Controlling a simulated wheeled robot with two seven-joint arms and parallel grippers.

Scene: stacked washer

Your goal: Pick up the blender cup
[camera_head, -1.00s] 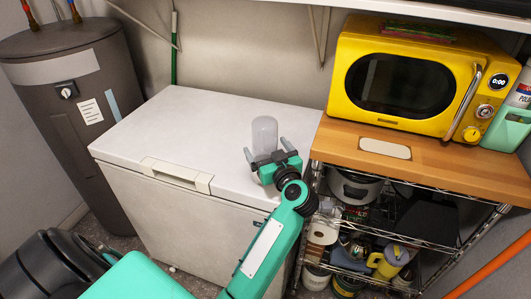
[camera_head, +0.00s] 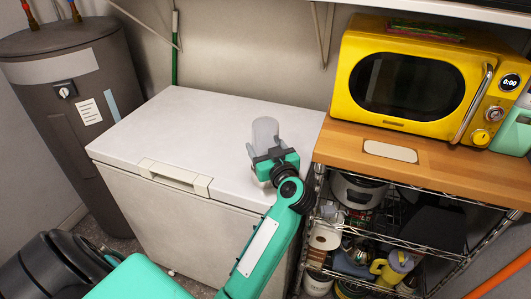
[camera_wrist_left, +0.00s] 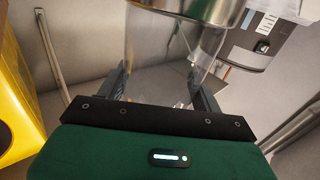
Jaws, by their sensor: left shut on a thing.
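The blender cup (camera_head: 265,131) is a clear, greyish, rounded cup at the right end of the white chest freezer's lid. My left gripper (camera_head: 267,148) comes at it from the near side and is shut on it, one finger on each side. In the left wrist view the clear wall of the cup (camera_wrist_left: 150,42) stands between the dark fingers (camera_wrist_left: 160,85), with a shiny metal band (camera_wrist_left: 190,10) at the top edge. The cup's lower part is hidden behind the gripper in the head view, so I cannot tell whether it touches the lid. My right gripper is not in view.
The white chest freezer (camera_head: 180,130) has a clear lid to the left. A wooden-topped wire shelf (camera_head: 430,165) with a yellow microwave (camera_head: 410,75) stands close on the right. A dark water heater (camera_head: 70,100) stands at the left. A wall shelf is above.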

